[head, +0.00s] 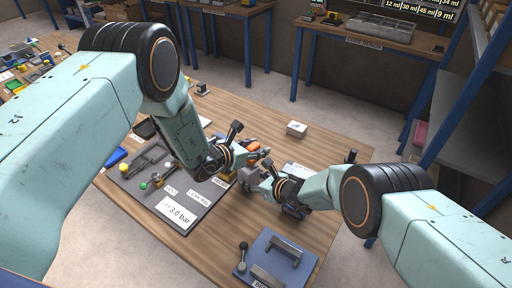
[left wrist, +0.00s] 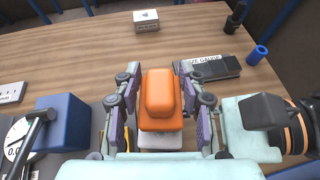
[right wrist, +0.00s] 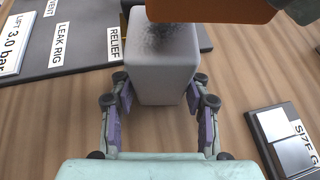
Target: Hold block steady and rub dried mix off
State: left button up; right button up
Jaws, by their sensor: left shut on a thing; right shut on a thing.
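A grey block (right wrist: 162,75) stands on the wooden table, with a dark speckled patch (right wrist: 166,38) on its upper face in the right wrist view. My right gripper (right wrist: 160,85) is shut on the block from both sides. My left gripper (left wrist: 158,80) is shut on an orange rubbing tool (left wrist: 160,98). The orange tool also shows in the head view (head: 254,147). In the right wrist view its brown-orange underside edge (right wrist: 205,9) hangs over the block's far top. Whether the tool touches the block is not clear.
A dark mat (head: 150,197) with LEAK RIG and 3.0 bar labels lies left of the block. A small white box (head: 296,129) stands behind. A dark gauge case (left wrist: 210,67) lies nearby. Table between is clear.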

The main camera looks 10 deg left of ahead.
jog(key=shift+c, duration=0.7)
jog(key=o, duration=1.1)
jog(key=shift+c, duration=0.2)
jog(key=c, duration=1.2)
